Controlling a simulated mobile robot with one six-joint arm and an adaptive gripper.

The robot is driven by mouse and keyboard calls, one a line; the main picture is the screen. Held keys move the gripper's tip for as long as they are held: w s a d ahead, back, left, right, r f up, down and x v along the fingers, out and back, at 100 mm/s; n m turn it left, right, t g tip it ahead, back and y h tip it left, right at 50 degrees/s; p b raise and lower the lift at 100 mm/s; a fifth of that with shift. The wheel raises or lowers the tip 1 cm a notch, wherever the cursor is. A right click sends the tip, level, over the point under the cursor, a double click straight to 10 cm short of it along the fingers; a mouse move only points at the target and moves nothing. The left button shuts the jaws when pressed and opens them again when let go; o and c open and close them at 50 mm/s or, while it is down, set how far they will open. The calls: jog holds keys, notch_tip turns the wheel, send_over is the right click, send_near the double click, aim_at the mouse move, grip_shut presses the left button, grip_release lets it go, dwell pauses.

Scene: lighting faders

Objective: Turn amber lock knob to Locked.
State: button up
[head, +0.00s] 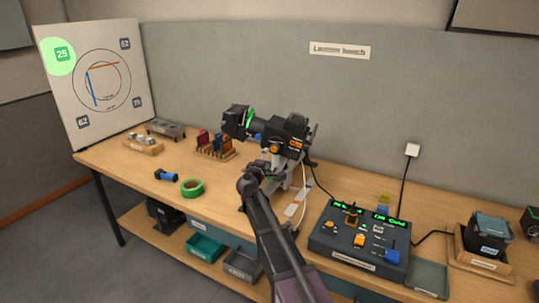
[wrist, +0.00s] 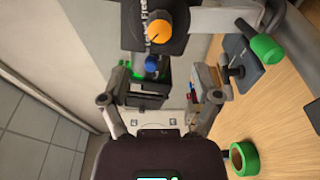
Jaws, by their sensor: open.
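The amber lock knob (wrist: 158,31) is a round orange knob with a pale pointer line, on a dark plate at the top of the wrist view. Lettering beside it is partly readable as "Free". In the head view an orange knob (head: 275,147) shows on the side of the black lamp (head: 288,133). My gripper (wrist: 160,84) is open and empty, its fingers spread wide. The knob lies above the gap between them in the wrist view, not between the fingers. In the head view my gripper (head: 262,172) is just below the lamp, partly hidden by my arm.
A blue knob (wrist: 151,63) sits below the amber one. A green-ended handle (wrist: 266,47) juts out at upper right. The fader console (head: 340,246) stands right of my arm.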

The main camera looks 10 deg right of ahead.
jog(key=shift+v, duration=1.9)
jog(key=s+d+f+m+g, duration=0.5)
jog(key=s+d+f, duration=0.1)
jog(key=s, duration=0.2)
jog(key=s+d+f+m+g, duration=0.5)
jog(key=s+d+f, duration=0.1)
jog(key=s, duration=0.3)
jog(key=s+a+f+m+g+y, duration=0.1)
jog(key=s+a+f+g+y, duration=0.1)
jog(key=s, duration=0.6)
jog(key=s+a+f+m+g+y, duration=0.2)
jog(key=s+a+f+g+y, duration=0.1)
jog(key=s, duration=0.6)
jog(key=f+g+y, duration=0.1)
jog(key=y, duration=0.1)
jog(key=shift+s+f+y, duration=0.3)
jog(key=shift+y, duration=0.1)
